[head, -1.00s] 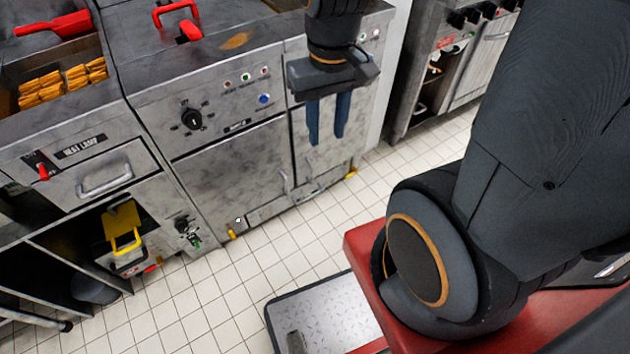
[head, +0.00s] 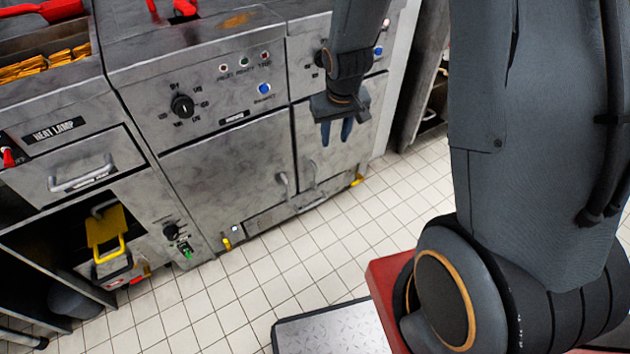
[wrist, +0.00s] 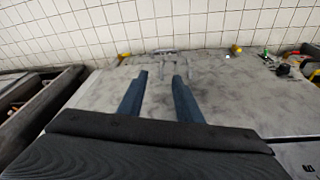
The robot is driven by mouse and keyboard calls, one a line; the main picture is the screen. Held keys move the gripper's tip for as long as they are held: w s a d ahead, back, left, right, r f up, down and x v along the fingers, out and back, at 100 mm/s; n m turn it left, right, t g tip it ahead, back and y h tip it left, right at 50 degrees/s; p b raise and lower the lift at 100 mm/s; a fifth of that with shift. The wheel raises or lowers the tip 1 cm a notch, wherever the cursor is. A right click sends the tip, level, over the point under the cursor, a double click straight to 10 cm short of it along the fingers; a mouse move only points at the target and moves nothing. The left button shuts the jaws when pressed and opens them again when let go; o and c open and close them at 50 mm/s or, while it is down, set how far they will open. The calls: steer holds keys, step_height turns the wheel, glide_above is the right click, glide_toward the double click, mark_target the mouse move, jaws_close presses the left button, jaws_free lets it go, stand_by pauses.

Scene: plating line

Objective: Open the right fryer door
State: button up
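The fryer's right door (head: 352,152) is a grey metal panel, shut, with a vertical bar handle (head: 313,174) near its left edge. The left door (head: 225,168) beside it is also shut, with its own handle (head: 284,186). My gripper (head: 336,133) is open and empty, fingers pointing down in front of the right door, above its handle. In the wrist view, my gripper's two blue fingers (wrist: 160,76) are spread over the door face. The two door handles (wrist: 188,68) show just beyond the fingertips. Contact with the door cannot be told.
The fryer's control panel (head: 215,95) with a knob is above the doors. A heat lamp drawer (head: 85,170) and a yellow-handled item (head: 105,235) are at left. Another appliance (head: 432,100) stands at right.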

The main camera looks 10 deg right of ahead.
steer(key=t+b, duration=0.2)
steer(key=b, duration=0.7)
glide_above(316, 172)
steer(key=s, duration=0.2)
steer(key=shift+n+y, duration=0.4)
steer(key=f, duration=2.5)
steer(key=shift+d+f, duration=0.2)
steer(key=shift+f, duration=0.05)
steer(key=b+x, duration=0.1)
steer(key=x, duration=0.6)
jaws_close()
